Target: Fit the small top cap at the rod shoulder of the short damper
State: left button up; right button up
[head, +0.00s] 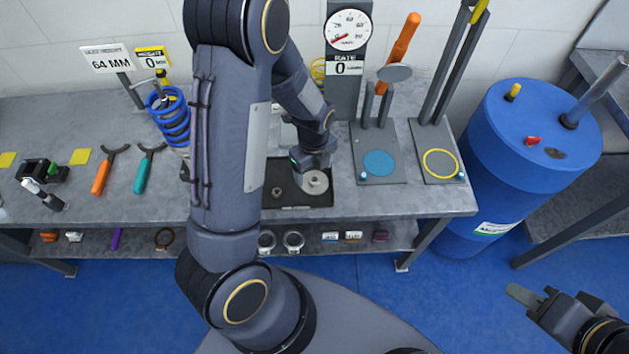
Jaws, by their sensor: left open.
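A dark tray (322,199) lies on the bench with a round silver cap-like disc (315,184) and a smaller ring-shaped part (277,192) in it. I cannot tell which is the small top cap. My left gripper (303,172) is open, low over the tray, just left of the silver disc; whether it touches is unclear. A damper with a blue coil spring (168,118) stands at the back left, partly hidden by my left arm. I cannot tell if it is the short damper; no rod shoulder shows clearly. My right gripper (530,297) is low at the right, away from the bench, its opening unclear.
A dial gauge (348,31) and stands with an orange handle (400,45) and a yellow ring (440,163) are right of the tray. Orange (103,173) and teal (143,172) tools lie left. A blue drum (530,140) stands beyond the bench's right end.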

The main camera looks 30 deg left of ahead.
aim_at(314, 175)
pick_arm(q)
notch_tip(314, 175, down, 3)
jog(key=shift+f, duration=0.15)
jog(key=shift+c, duration=0.2)
jog(key=c, duration=0.7)
jog(key=shift+c, duration=0.2)
